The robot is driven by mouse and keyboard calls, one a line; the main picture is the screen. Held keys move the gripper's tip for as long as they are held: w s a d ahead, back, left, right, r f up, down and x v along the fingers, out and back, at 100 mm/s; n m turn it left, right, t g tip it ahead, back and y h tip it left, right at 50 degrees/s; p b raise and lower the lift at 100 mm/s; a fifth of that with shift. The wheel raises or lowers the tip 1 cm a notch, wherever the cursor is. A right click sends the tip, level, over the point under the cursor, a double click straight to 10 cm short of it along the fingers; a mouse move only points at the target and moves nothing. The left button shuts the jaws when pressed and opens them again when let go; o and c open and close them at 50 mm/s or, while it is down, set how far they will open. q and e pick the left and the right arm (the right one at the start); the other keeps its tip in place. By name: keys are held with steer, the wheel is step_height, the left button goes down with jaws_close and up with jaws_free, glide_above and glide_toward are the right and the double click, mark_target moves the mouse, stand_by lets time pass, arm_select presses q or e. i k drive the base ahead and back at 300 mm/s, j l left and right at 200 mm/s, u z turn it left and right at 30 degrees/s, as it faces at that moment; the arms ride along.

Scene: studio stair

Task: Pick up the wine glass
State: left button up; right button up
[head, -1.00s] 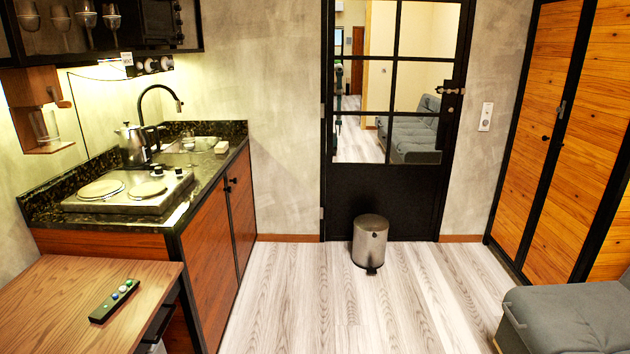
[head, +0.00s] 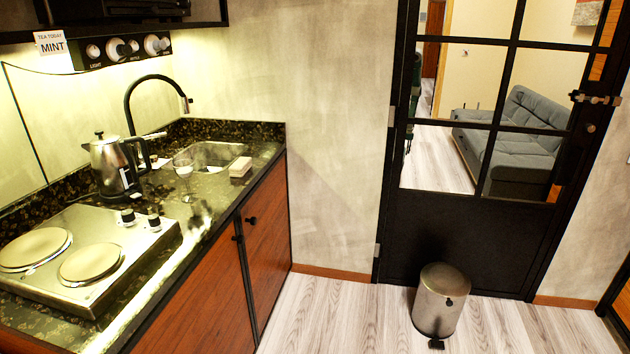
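A clear wine glass (head: 184,176) stands upright on the dark stone counter (head: 215,190), in front of the sink and to the right of the kettle. Its outline is faint against the counter. Neither of my grippers shows in the head view.
A metal kettle (head: 112,165) stands left of the glass, behind a two-plate hob (head: 95,255). A black faucet (head: 150,85) arches over the sink (head: 215,155). A pale block (head: 240,167) lies at the sink's front. A bin (head: 441,300) stands by the black door (head: 470,235). Floor before the cabinets is clear.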

mark_target(183, 164)
steer(key=i+j+u, duration=0.35)
steer(key=i+u, duration=0.3)
steer(key=i, duration=0.15)
steer(key=i+l, duration=0.15)
steer(key=l, duration=0.2)
steer(key=i+l+u, duration=0.15)
steer(key=l, duration=0.2)
steer(key=i+l, duration=0.15)
steer(key=l, duration=0.2)
steer(key=i+l+u, duration=0.1)
steer(key=l, duration=0.3)
steer(key=i+j, duration=0.05)
